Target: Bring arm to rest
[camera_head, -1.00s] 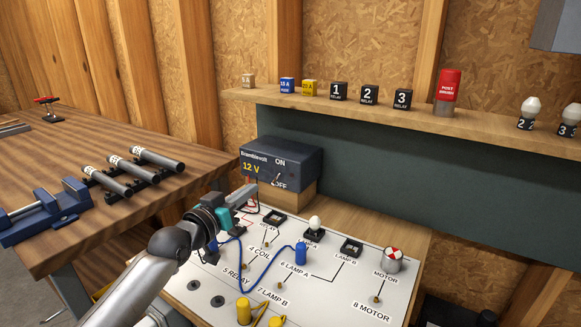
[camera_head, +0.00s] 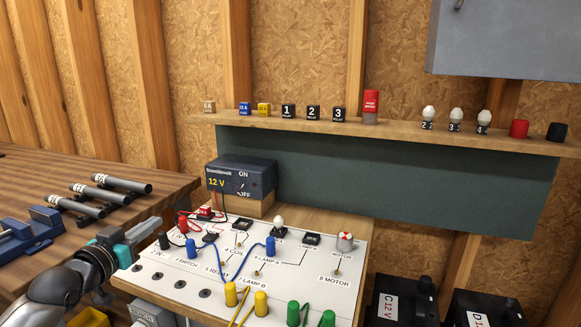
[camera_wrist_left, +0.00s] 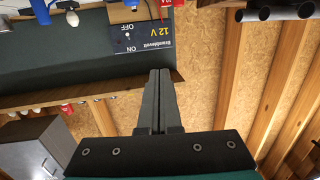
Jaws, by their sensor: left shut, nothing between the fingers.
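My left gripper (camera_head: 143,232) is at the left edge of the white test board in the head view, its arm coming in from the lower left. Its two fingers are together and empty in the left wrist view (camera_wrist_left: 158,100). The white test board (camera_head: 150,283) carries jacks, red, blue, yellow and green plugs and wires. The dark 12 V supply box (camera_head: 241,178) stands behind the board on a wooden block and also shows, upside down, in the left wrist view (camera_wrist_left: 140,40). My right gripper is in neither view.
A wooden shelf (camera_head: 400,132) behind the board holds fuses, relays, lamps and other parts. A bench (camera_head: 150,205) with a blue vise (camera_head: 30,235) and several grey tubes (camera_head: 100,192) is at left. Dark battery boxes (camera_head: 405,295) stand at lower right.

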